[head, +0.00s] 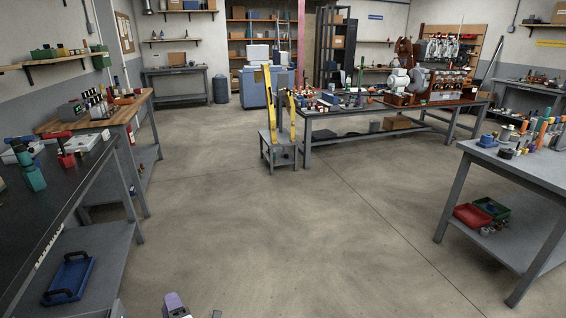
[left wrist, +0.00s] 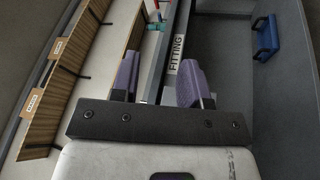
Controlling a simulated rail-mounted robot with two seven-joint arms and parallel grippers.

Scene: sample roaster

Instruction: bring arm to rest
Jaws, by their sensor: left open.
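My left gripper (head: 194,309) shows only in part at the bottom edge of the head view, over the floor. In the left wrist view the left gripper (left wrist: 158,80) has two purple finger pads set apart, with no object held between them. Beyond the pads is the edge of a grey bench with a label reading FITTING (left wrist: 177,64). I cannot tell the exact distance from the pads to that edge. My right gripper is in neither view.
The dark workbench (head: 85,185) stands at the left, with a blue tray (head: 70,278) on its lower shelf. A grey table (head: 530,168) stands at the right. A yellow-and-grey stand (head: 280,150) is ahead. The middle floor (head: 290,235) is clear.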

